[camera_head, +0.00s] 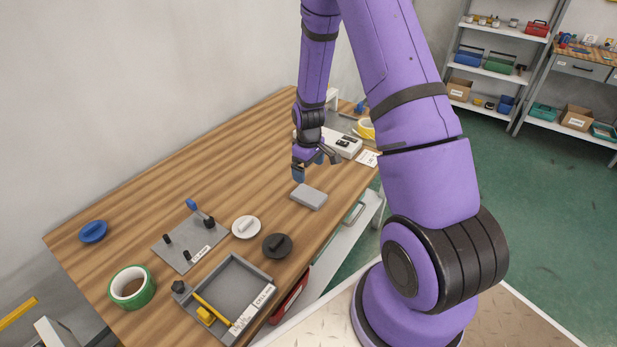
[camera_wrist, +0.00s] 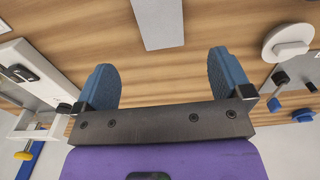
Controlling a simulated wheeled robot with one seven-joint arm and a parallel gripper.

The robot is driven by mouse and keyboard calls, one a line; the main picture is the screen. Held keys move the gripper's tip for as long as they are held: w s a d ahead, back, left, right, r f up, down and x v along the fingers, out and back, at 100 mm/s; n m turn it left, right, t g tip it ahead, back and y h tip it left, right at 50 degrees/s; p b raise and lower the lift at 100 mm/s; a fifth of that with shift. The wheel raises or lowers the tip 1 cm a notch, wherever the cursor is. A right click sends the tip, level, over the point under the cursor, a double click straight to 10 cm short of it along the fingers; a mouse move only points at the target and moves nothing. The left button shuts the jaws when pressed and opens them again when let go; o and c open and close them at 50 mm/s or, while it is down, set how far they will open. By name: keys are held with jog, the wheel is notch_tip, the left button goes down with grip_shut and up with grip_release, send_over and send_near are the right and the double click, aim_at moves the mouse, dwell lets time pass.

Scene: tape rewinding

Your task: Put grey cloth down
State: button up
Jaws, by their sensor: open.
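The grey cloth (camera_head: 308,196) is a small folded light-grey block. It lies flat on the wooden table, near its front right edge. In the wrist view the cloth (camera_wrist: 158,22) shows at the top middle, beyond the fingertips and in line with the gap between them. My gripper (camera_head: 316,173) is just above and behind the cloth in the head view. Its two blue fingers are spread wide and the space between them is empty, as the wrist view of my gripper (camera_wrist: 169,80) shows. The cloth is apart from both fingers.
A white device (camera_head: 343,145) stands behind my gripper. To the left are a white disc (camera_head: 246,227), a black disc (camera_head: 277,246), a grey plate with pegs (camera_head: 178,243), a grey tray (camera_head: 212,325), green tape (camera_head: 132,287) and a blue disc (camera_head: 93,231). The table's back left is bare.

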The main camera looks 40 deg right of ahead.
jog(key=s+a+r+m+t, duration=0.1)
jog(key=s+a+r, duration=0.1)
jog(key=r, duration=0.7)
jog(key=s+a+r+t, duration=0.1)
jog(key=s+a+r, duration=0.15)
jog(key=r, duration=0.65)
jog(key=s+a+r+m+t, duration=0.1)
jog(key=s+a+r, duration=0.15)
jog(key=r, duration=0.55)
jog(key=s+a+r+m+t, duration=0.1)
jog(key=s+a+r, duration=0.2)
jog(key=s+r, duration=0.4)
jog(key=s+a+r+m+t, duration=0.1)
jog(key=s+a+r, duration=0.2)
jog(key=s, duration=0.9)
notch_tip(320, 180, up, 4)
jog(key=shift+s+f, duration=0.1)
jog(key=shift+s, duration=0.2)
jog(key=shift+o, duration=0.3)
jog(key=shift+w, duration=0.1)
